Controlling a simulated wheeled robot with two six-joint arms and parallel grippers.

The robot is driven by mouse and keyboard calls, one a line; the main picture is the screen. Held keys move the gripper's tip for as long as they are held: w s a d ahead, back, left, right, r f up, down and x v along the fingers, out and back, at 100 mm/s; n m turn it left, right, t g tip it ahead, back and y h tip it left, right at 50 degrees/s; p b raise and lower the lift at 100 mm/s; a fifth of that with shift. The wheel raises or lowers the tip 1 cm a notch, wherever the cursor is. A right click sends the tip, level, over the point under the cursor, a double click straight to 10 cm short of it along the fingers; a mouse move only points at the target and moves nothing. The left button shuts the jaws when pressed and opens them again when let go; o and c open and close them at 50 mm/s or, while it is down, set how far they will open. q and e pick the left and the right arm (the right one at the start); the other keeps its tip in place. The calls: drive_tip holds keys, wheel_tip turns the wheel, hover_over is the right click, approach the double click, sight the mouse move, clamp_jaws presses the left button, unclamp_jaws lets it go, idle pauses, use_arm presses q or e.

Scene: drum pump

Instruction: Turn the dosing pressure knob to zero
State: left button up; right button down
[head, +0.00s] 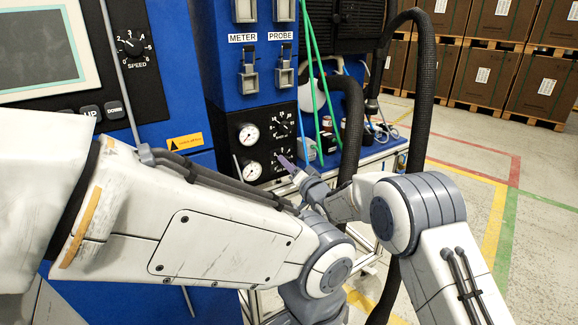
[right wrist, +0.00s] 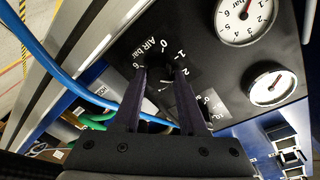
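A black panel on the blue machine has two stacked dials in the head view, an upper one (head: 282,128) and a lower one (head: 280,155). Lettering there is too small to read. In the right wrist view one dial (right wrist: 164,72) is marked "AIR bar"; another dial (right wrist: 208,108), with a "10" on its scale, is partly hidden behind a finger. I cannot read a dosing label. My right gripper (head: 284,160) is at the lower dial; its two dark fingers (right wrist: 161,72) stand apart, the AIR dial between their tips. Contact is unclear. My left gripper is out of view.
Two round gauges, the upper (head: 248,135) and lower (head: 251,170), sit left of the dials. Green and blue hoses (head: 318,80) and a thick black hose (head: 425,70) hang at the right. My left arm crosses in front of the machine. Boxes on pallets (head: 486,75) stand behind.

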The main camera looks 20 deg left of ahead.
drive_tip(key=n+b, duration=0.3)
drive_tip(key=shift+f+n+b, duration=0.3)
drive_tip(key=n+b, duration=0.4)
drive_tip(key=n, duration=0.1)
drive_tip(key=shift+n+y, duration=0.4)
drive_tip(key=n+y+b, duration=0.1)
drive_tip(key=n+b, duration=0.2)
drive_tip(key=n, duration=0.2)
drive_tip(key=shift+w+d+n+b, duration=0.1)
drive_tip(key=shift+n+b, duration=0.3)
drive_tip(key=shift+r+n+g+b, duration=0.1)
drive_tip(key=shift+n+g+b, duration=0.3)
drive_tip(key=shift+n+b, duration=0.95)
drive_tip(key=shift+n+p, duration=0.35)
drive_tip(key=shift+n, duration=0.4)
drive_tip(key=shift+c, duration=2.3)
unclamp_jaws()
